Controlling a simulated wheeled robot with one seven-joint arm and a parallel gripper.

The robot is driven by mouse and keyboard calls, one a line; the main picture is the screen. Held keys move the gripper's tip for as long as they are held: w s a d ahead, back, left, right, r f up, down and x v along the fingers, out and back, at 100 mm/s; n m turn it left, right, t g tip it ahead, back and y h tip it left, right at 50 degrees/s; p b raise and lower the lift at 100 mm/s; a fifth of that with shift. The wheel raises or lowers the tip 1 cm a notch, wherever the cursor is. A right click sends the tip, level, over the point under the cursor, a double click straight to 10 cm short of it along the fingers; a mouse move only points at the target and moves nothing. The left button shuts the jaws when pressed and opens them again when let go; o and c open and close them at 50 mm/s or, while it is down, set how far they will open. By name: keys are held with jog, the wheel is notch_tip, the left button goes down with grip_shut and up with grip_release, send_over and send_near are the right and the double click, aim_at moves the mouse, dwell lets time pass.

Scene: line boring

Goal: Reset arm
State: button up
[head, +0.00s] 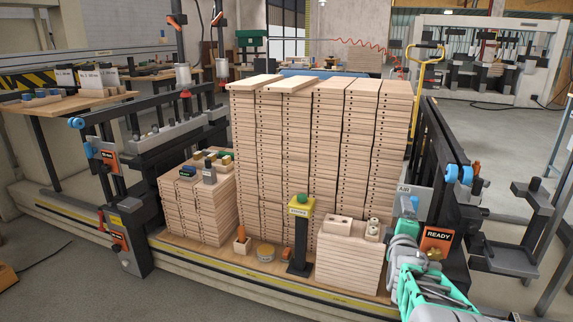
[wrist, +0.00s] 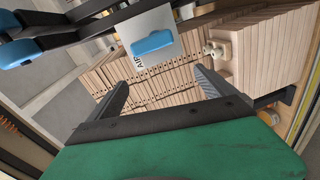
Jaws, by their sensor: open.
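My arm reaches in from the lower right of the head view, beside the black frame with the orange READY sign (head: 438,239). My gripper (wrist: 163,86) shows in the wrist view with its two dark fingers spread wide apart and nothing between them. Beyond the fingers are stacked wooden boards (wrist: 140,75). A white AIR plate with a blue handle (wrist: 153,42) is close above the fingers in the wrist view. In the head view the AIR plate (head: 404,189) stands at my arm's far end, where my fingers are hard to make out.
Tall board stacks (head: 320,150) fill the middle of the workstation. A yellow box with a green button (head: 301,206) stands on a black post in front. A low board stack (head: 348,262) is just left of my arm. Grey floor (head: 90,290) is clear at the front left.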

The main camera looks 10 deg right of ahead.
jog(key=s+a+r+m+g+y+p, duration=0.3)
jog(key=a+r+p, duration=0.4)
jog(key=a+p, duration=0.3)
jog(key=s+a+r+m+g+y+p, duration=0.2)
jog(key=s+a+r+y+p, duration=0.15)
jog(key=a+r+p, duration=0.6)
jog(key=s+a+r+m+g+y+p, duration=0.2)
jog(key=s+a+m+g+p, duration=0.3)
jog(key=s+a, duration=0.8)
jog(key=s+g+p, duration=0.1)
jog(key=s+p, duration=0.1)
jog(key=shift+s+r, duration=0.25)
jog(key=shift+s, duration=0.15)
